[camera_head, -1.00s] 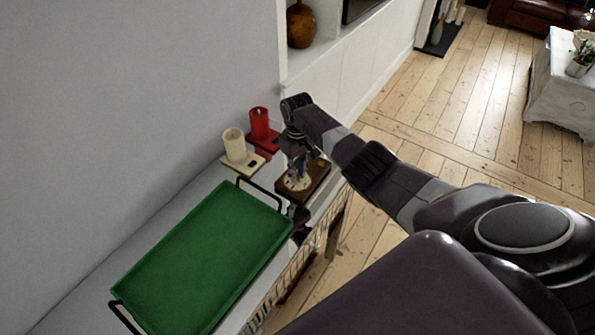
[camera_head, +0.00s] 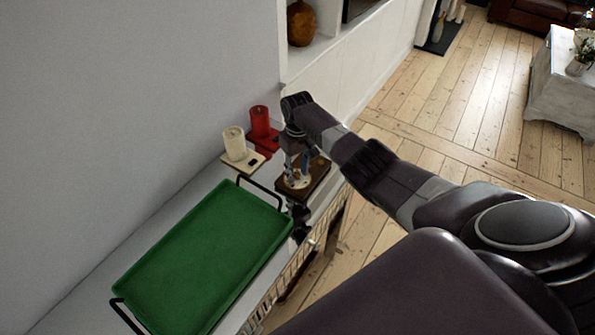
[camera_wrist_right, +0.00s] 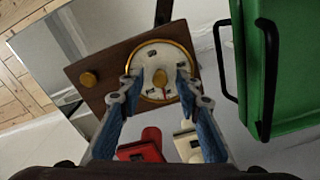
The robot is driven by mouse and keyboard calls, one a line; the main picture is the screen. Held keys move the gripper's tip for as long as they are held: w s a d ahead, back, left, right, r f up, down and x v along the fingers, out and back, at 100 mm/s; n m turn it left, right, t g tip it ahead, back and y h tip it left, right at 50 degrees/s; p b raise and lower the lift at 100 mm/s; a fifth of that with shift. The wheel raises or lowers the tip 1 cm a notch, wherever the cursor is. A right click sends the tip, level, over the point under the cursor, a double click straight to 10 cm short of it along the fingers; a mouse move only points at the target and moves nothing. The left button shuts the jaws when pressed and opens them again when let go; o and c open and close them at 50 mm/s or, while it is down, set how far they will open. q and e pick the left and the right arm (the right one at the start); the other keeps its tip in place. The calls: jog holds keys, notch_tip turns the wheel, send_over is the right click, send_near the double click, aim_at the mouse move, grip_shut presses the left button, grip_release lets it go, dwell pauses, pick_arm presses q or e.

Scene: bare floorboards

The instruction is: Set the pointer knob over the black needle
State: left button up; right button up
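A dark wooden board (camera_wrist_right: 107,66) carries a round white dial with a brass rim (camera_wrist_right: 160,43). A small brass knob (camera_wrist_right: 161,77) sits at the dial's middle, and a second brass knob (camera_wrist_right: 88,79) sits on the bare wood. A thin reddish mark shows below the middle knob; I cannot make out a black needle. My right gripper (camera_wrist_right: 158,79) is open over the dial, its blue fingers either side of the middle knob with gaps. In the head view the right gripper (camera_head: 297,167) hangs above the board (camera_head: 316,178). My left gripper is out of view.
A green tray (camera_head: 205,255) with black handles lies on the shelf, left of the board. Open floorboards lie to the right.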

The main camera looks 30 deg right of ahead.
aim_at(298, 173)
notch_tip(298, 173, up, 12)
dwell(0.6)
dwell(0.5)
